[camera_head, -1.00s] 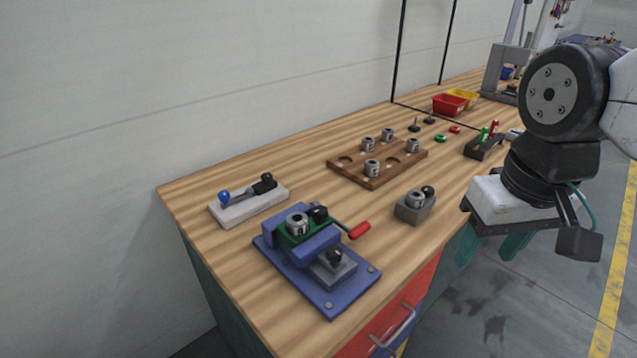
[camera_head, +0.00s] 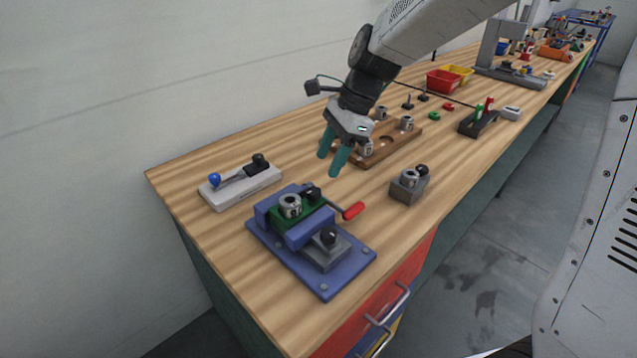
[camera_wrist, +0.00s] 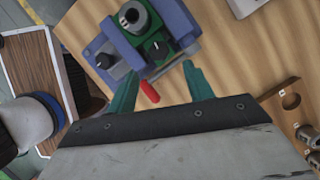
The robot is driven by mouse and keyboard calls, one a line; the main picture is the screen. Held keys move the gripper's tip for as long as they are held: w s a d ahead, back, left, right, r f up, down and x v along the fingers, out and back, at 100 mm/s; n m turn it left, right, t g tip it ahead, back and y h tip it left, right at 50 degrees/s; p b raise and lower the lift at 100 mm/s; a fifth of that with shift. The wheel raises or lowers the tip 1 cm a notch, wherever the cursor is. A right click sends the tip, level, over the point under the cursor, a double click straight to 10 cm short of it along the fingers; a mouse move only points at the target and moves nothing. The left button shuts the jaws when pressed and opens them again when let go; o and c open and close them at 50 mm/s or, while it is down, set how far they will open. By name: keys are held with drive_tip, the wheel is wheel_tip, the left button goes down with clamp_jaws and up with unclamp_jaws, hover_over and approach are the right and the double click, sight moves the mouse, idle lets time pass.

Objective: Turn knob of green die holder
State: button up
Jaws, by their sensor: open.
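The green die holder (camera_head: 279,215) sits clamped in a blue vise (camera_head: 263,241) at the front left of the bench. It carries a grey ring-shaped die (camera_head: 291,205) and a black knob (camera_head: 312,194). In the wrist view the green holder (camera_wrist: 170,50) and its knob (camera_wrist: 156,48) show at top centre, beyond my fingertips. My gripper (camera_head: 332,157) is open and empty, with teal fingers pointing down. It is above the bench, behind the vise and apart from the knob. In the wrist view my gripper (camera_wrist: 159,72) has the vise's red handle (camera_wrist: 150,92) between its fingers in the picture.
The vise's red handle (camera_head: 354,211) sticks out right. A grey block with die and knob (camera_head: 409,185) stands to its right. A white lever fixture (camera_head: 241,187) is at left. A wooden die rack (camera_head: 372,158) lies behind my gripper. Bare bench separates these.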

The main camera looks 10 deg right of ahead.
sight(316, 190)
drive_tip(key=x, duration=0.7)
drive_tip(key=shift+f, duration=0.15)
drive_tip(key=shift+c, duration=0.3)
drive_tip(key=c, duration=0.9)
